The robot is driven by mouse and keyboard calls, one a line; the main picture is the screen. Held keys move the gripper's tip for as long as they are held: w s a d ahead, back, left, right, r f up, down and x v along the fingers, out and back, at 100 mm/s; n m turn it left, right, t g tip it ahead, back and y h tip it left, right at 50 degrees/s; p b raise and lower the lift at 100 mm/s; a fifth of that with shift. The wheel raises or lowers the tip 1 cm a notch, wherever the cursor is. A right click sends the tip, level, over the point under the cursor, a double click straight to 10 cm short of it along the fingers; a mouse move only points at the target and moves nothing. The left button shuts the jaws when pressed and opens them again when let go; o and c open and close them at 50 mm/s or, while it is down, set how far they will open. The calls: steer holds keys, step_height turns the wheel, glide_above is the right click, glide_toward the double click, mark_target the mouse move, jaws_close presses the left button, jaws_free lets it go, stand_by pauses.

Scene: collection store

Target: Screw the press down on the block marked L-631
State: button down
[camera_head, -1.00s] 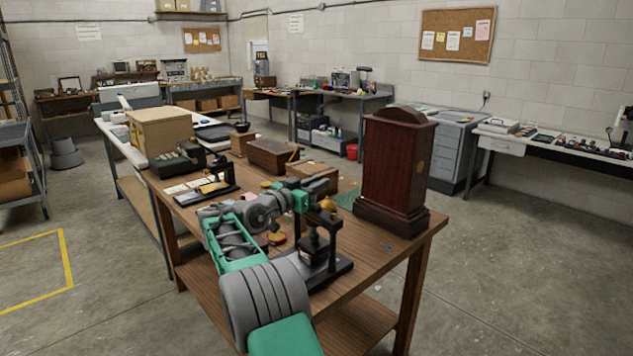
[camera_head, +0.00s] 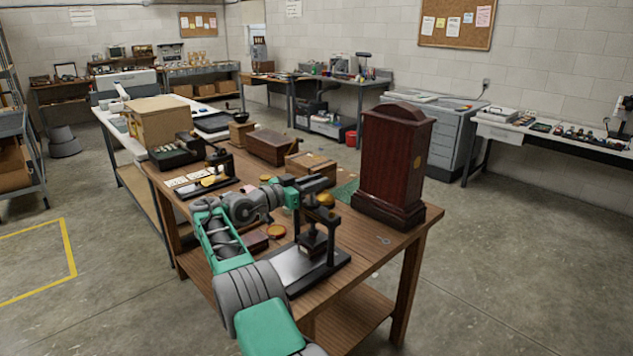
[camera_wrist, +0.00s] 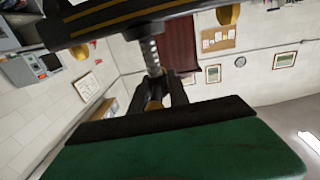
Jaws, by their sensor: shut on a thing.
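In the wrist view, a threaded screw (camera_wrist: 151,58) shows between the dark striped bar above and the green, black-edged part below. The handle's grip point is mostly hidden. A second small press (camera_head: 218,165) stands farther left.
A tall dark red wooden case (camera_head: 393,160) stands close to the right of the press. Wooden boxes (camera_head: 270,147) stand behind. A round brass dish (camera_head: 276,231) and a dark red box (camera_head: 254,241) lie left of the press.

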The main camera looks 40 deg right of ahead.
steer(key=c, duration=1.4)
jaws_free()
steer(key=shift+s+d, duration=0.1)
steer(key=shift+d, duration=0.15)
steer(key=shift+o, duration=0.7)
steer(key=shift+a, duration=0.15)
steer(key=shift+f+t+b, duration=0.2)
steer(key=shift+t+b, duration=0.1)
steer(key=shift+b, duration=0.55)
